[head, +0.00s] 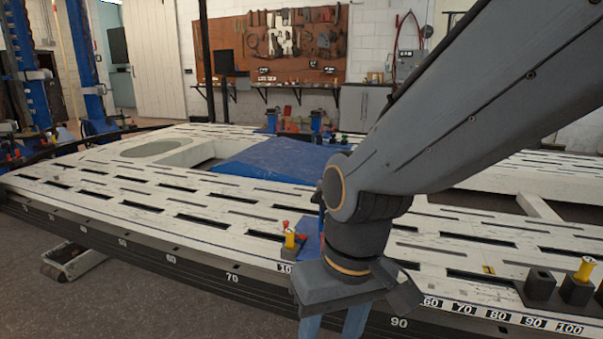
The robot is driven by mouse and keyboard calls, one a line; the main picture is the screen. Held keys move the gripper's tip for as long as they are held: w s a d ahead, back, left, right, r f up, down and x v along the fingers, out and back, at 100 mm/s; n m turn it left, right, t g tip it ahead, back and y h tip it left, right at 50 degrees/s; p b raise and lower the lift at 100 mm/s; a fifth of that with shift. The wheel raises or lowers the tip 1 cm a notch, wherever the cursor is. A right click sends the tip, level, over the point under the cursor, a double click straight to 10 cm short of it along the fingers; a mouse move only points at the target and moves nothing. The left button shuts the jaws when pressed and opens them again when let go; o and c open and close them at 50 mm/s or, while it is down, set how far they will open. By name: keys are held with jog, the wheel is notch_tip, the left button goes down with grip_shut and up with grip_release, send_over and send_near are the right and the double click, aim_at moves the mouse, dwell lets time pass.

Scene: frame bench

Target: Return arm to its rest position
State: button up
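My arm comes in from the upper right and reaches down over the front edge of the white slotted frame bench (110,205). My gripper (333,326) hangs at the bottom centre, pointing down in front of the bench's dark numbered edge. Its two blue-grey fingers stand apart with a gap between them, and I see nothing held there. The fingertips are cut off by the bottom of the picture. My arm and gripper hide part of the bench behind them.
A yellow and red piece (291,236) stands on the bench just left of my gripper. Dark blocks with a yellow-topped cylinder (584,270) stand at the right edge. A blue sheet (275,158) lies farther back. Blue posts (88,60) rise at left. Floor is open at lower left.

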jog(key=s+d+r+m+h+p, duration=0.1)
jog(key=d+r+m+p, duration=0.3)
jog(key=d+r+p, duration=1.1)
jog(key=shift+s+d+r+p, duration=0.3)
jog(key=shift+r+p, duration=1.45)
jog(key=shift+p, duration=2.5)
